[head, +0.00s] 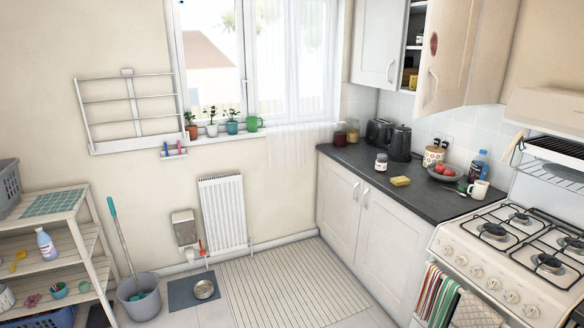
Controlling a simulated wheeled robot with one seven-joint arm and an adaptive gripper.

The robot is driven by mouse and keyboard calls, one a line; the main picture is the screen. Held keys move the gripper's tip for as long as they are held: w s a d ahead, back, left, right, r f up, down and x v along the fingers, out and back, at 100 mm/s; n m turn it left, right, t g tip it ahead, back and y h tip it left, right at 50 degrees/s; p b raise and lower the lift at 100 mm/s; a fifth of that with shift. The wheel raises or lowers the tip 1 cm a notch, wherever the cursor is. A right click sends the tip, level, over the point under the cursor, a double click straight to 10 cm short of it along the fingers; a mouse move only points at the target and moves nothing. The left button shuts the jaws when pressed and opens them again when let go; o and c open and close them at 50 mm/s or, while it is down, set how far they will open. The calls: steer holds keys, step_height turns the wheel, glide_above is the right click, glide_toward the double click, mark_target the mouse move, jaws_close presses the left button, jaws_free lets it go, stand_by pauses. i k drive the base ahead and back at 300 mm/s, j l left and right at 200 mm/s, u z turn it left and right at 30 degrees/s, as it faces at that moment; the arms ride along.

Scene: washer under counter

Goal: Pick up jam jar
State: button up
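A small dark red jar with a white lid and pale label (381,163) stands upright on the dark countertop (345,163); it looks like the jam jar. It is near the counter's front edge, in front of the black kettle (400,143). Two other jars stand in the back corner by the window: a dark red one (339,134) and a yellowish one (352,132). Their labels are too small to read. My gripper is not in view.
A yellow sponge (400,181), a fruit bowl (446,173), a white mug (479,189) and a black toaster (378,132) share the counter. An upper cabinet door (450,60) hangs open above. The striped rug (290,285) before the base cabinets is clear.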

mark_target(381, 165)
steer(key=i+j+z, duration=0.2)
steer(key=i, duration=0.35)
steer(key=i+z, duration=0.2)
steer(key=i, duration=0.35)
steer(key=i+j+z, duration=0.2)
steer(key=i, duration=0.3)
steer(key=i+j+z, duration=0.3)
steer(key=i+z, duration=0.2)
steer(key=i+j+z, duration=0.8)
steer(key=j+z, duration=0.2)
steer(key=i+j, duration=0.2)
steer(key=j, duration=0.15)
steer(key=l+z, duration=0.05)
